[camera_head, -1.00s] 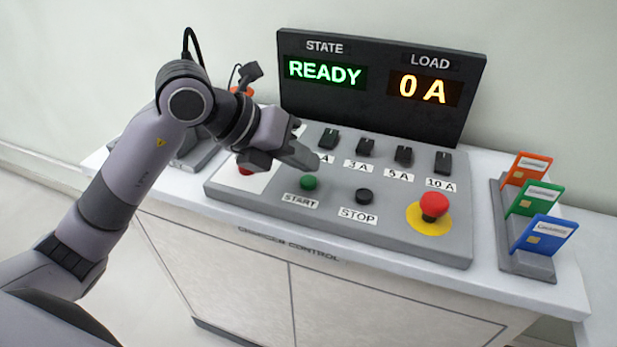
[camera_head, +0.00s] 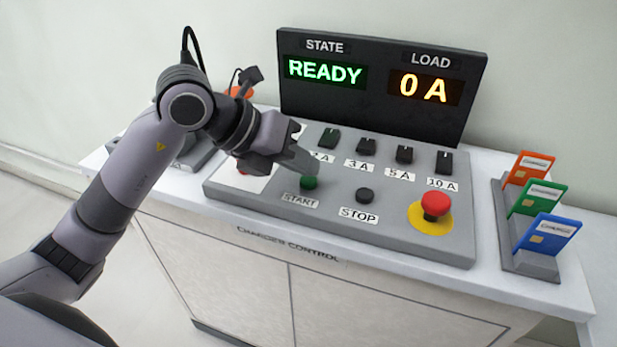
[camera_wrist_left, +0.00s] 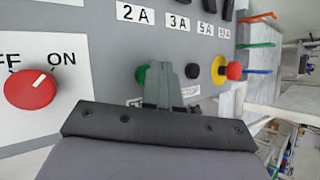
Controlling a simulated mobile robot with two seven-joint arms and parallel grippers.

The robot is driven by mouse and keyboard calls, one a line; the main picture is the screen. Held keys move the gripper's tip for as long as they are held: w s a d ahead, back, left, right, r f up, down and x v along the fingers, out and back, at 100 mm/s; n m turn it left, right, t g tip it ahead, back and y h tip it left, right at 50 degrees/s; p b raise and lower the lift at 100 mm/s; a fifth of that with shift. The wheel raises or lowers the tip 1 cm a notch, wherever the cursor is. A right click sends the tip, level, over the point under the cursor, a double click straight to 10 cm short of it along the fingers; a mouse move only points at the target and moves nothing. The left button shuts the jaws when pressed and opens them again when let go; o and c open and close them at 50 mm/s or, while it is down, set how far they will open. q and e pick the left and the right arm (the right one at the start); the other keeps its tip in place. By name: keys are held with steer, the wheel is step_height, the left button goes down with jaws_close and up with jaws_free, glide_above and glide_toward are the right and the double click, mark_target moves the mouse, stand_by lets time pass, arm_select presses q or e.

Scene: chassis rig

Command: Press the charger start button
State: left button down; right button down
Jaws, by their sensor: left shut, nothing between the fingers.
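The green start button (camera_head: 309,183) sits on the grey control panel (camera_head: 400,228) above its START label (camera_head: 300,201). My left gripper (camera_head: 308,170) is shut and empty, with its fingertips right over the far side of the button. I cannot tell whether they touch it. In the left wrist view the shut fingers (camera_wrist_left: 163,85) partly cover the green button (camera_wrist_left: 141,75). The state display (camera_head: 325,72) reads READY and the load display (camera_head: 423,88) reads 0 A. My right gripper is not in view.
A black stop button (camera_head: 364,195) and a red emergency button (camera_head: 435,205) sit right of the start button. A red OFF/ON knob (camera_wrist_left: 31,90) is at the left. Coloured cards (camera_head: 534,200) stand in a holder at right.

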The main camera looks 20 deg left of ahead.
mark_target(301, 180)
arm_select(q)
steer(key=shift+f+b, duration=0.3)
steer(key=shift+f, duration=0.1)
steer(key=shift+r, duration=0.1)
stand_by(0.5)
steer(key=shift+r+p, duration=0.7)
steer(key=shift+r, duration=0.1)
step_height(301, 180, up, 5)
steer(key=p, duration=0.4)
steer(key=shift+a, duration=0.1)
stand_by(0.6)
